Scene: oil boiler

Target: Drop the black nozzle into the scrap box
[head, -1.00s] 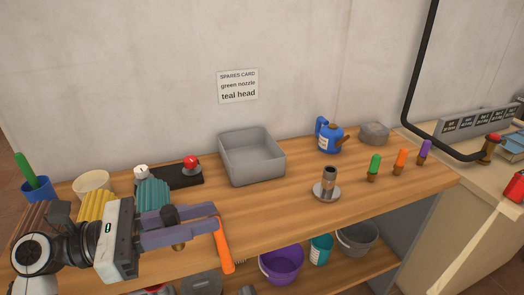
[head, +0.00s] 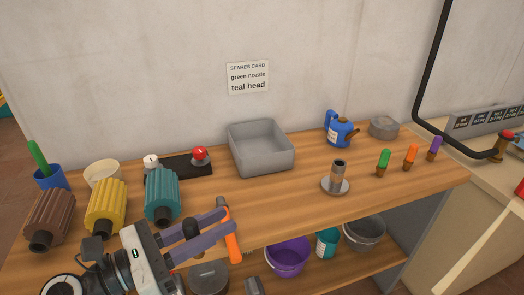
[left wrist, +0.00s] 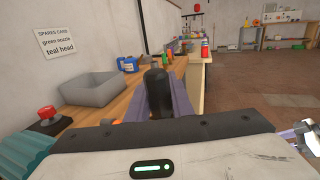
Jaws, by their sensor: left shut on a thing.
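My left gripper (head: 220,223) is shut on the black nozzle (head: 191,229), which sits between its two purple-grey fingers. The nozzle also shows upright between the fingers in the left wrist view (left wrist: 158,92); its lower end is hidden. A grey open box (head: 262,150), apparently the scrap box, stands at the back of the wooden bench near the wall. It also shows in the left wrist view (left wrist: 92,90), left of the nozzle. In the head view the gripper is at the bench's front edge, lower left of the box and apart from it.
Brown (head: 50,218), yellow (head: 106,205) and teal (head: 162,194) ribbed heads stand at left. An orange-handled tool (head: 232,240) lies close to the fingertips. A metal stand (head: 337,178), blue oil can (head: 339,129) and green, orange and purple nozzles (head: 383,161) are at right. The bench middle is clear.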

